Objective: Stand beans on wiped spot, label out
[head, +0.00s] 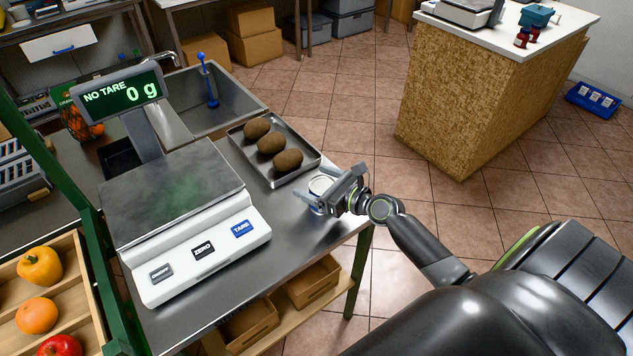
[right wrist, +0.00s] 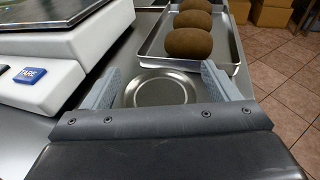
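The can (head: 319,186), apparently the beans, stands upright near the right end of the steel counter. In the right wrist view its round metal lid (right wrist: 160,90) faces me. My right gripper (head: 328,188) is around the can, one finger on each side. The fingers look spread, with a narrow gap beside the lid, so I see no firm grip. The can's label is mostly hidden by the gripper. A blurred greenish patch (head: 183,192) shows on the scale's plate; I cannot tell whether it is a smear or a reflection. No clearly wiped spot stands out. My left gripper is out of view.
The scale (head: 205,251) fills the counter's left part, its display (head: 122,93) reading 0 g. A metal tray (head: 309,157) with three brown oval items (head: 272,143) lies behind the can. A sink (head: 232,97) is farther back. Bare counter (head: 283,215) lies between scale and can.

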